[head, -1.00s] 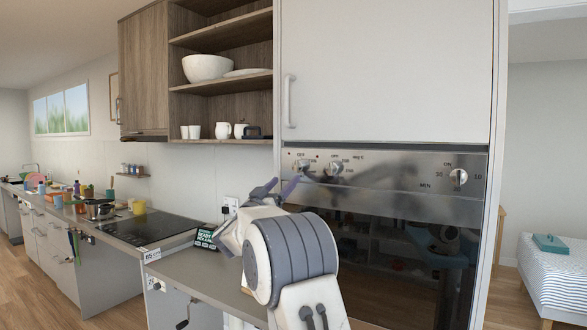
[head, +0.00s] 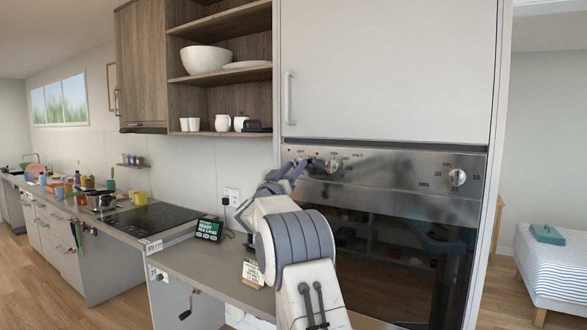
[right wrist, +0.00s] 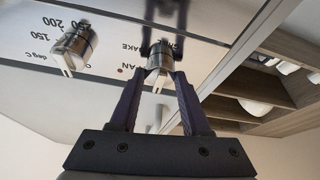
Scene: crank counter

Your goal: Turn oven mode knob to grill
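The oven mode knob (right wrist: 158,58) is a round metal knob with a pale pointer bar, seen large in the right wrist view. The bar points toward the bottom of that picture. My right gripper (right wrist: 160,75) has one finger on each side of the knob, with the tips level with its front part. I cannot tell whether the fingers press on it. In the head view my right gripper (head: 287,172) partly covers the knob at the panel's left end. My left gripper is not in view.
The temperature knob (right wrist: 74,48) is beside the mode knob and also shows in the head view (head: 332,166). A timer knob (head: 457,177) is at the panel's right. The oven door (head: 390,250) is below. A counter (head: 205,262) with a small sign (head: 209,229) is left.

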